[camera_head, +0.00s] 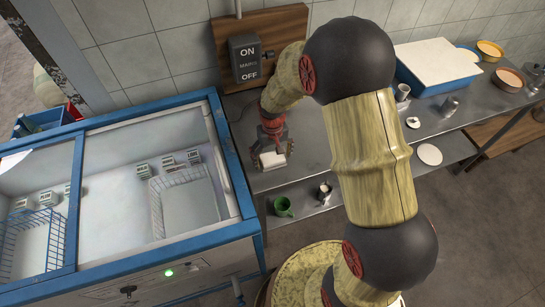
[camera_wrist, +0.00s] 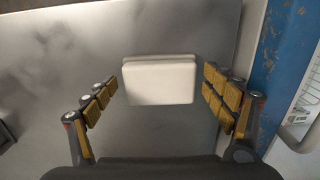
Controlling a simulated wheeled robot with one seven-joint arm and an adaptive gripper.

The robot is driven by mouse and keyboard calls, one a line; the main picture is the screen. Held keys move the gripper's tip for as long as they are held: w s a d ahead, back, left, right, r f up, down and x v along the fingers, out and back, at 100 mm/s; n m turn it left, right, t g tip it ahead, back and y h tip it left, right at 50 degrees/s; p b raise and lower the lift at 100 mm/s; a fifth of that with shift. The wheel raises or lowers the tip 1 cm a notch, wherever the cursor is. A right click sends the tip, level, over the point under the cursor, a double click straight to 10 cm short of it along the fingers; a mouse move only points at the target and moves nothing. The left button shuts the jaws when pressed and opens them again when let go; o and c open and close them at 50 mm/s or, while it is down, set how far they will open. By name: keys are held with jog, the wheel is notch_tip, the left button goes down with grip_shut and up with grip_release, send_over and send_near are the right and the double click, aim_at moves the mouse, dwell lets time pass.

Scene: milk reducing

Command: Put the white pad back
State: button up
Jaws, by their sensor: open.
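The white pad (camera_wrist: 160,80) lies on the grey metal counter. In the wrist view it sits between the two spread fingers of my gripper (camera_wrist: 161,92), with a gap on each side. In the head view the pad (camera_head: 271,160) shows just below my gripper (camera_head: 272,145), close to the freezer's right edge. My gripper is open and holds nothing. The height between the fingers and the pad is hard to tell.
A blue-framed chest freezer (camera_head: 227,150) stands to the left of the counter (camera_head: 305,148). A wall switch box (camera_head: 246,58) is behind my gripper. A green mug (camera_head: 283,207) and a metal cup (camera_head: 324,192) stand on the lower shelf. A blue bin with a white lid (camera_head: 435,62) is at right.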

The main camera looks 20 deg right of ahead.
notch_tip(320, 180, up, 12)
jog(key=p, duration=0.3)
notch_tip(320, 180, up, 15)
jog(key=t, duration=0.3)
send_over(273, 158)
jog(key=s, duration=0.8)
jog(key=s+r+t, duration=0.1)
jog(key=s+r, duration=0.2)
jog(key=s, duration=0.3)
jog(key=s+r+t, duration=0.1)
jog(key=s+r, duration=0.3)
jog(key=s, duration=0.3)
jog(key=shift+s+t, duration=0.3)
jog(key=shift+b, duration=0.35)
notch_tip(273, 158, down, 3)
jog(key=b, duration=0.2)
jog(key=shift+r+b, duration=0.15)
jog(key=shift+b, duration=0.15)
jog(key=shift+c, duration=0.5)
